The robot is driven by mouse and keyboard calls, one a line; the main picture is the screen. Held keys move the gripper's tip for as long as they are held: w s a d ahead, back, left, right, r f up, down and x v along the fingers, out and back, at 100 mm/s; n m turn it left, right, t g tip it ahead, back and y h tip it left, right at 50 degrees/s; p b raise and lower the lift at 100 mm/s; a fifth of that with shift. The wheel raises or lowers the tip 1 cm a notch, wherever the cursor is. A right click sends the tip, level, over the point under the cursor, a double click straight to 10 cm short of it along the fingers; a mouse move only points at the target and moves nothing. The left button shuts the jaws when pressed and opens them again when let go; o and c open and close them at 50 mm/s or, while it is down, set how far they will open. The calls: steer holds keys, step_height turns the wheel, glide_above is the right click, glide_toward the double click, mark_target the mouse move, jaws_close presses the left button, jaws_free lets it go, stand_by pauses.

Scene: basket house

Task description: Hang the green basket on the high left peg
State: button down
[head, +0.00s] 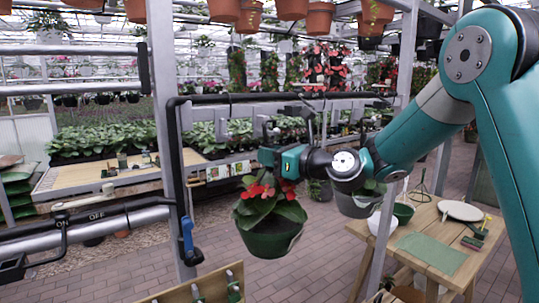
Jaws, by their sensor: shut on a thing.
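The green basket (268,240), a round pot with red flowers and broad leaves, hangs below my gripper (268,156). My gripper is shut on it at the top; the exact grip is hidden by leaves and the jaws. The basket hangs roughly upright, clear of the floor. A grey metal rail (240,110) with several hook-like brackets runs behind and above my gripper. The basket is in front of and below this rail, apart from it. I cannot tell which bracket is the high left peg.
A grey post (168,130) stands left of the basket. Another hanging pot (362,204) is right, behind my arm. A wooden table (400,262) at right bears a white plate (460,210) and a green mat (431,252). A board with small hooks (210,285) is low in front.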

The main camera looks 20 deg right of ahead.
stand_by(0.6)
steer(key=shift+w+f, duration=0.1)
steer(key=shift+f, duration=0.55)
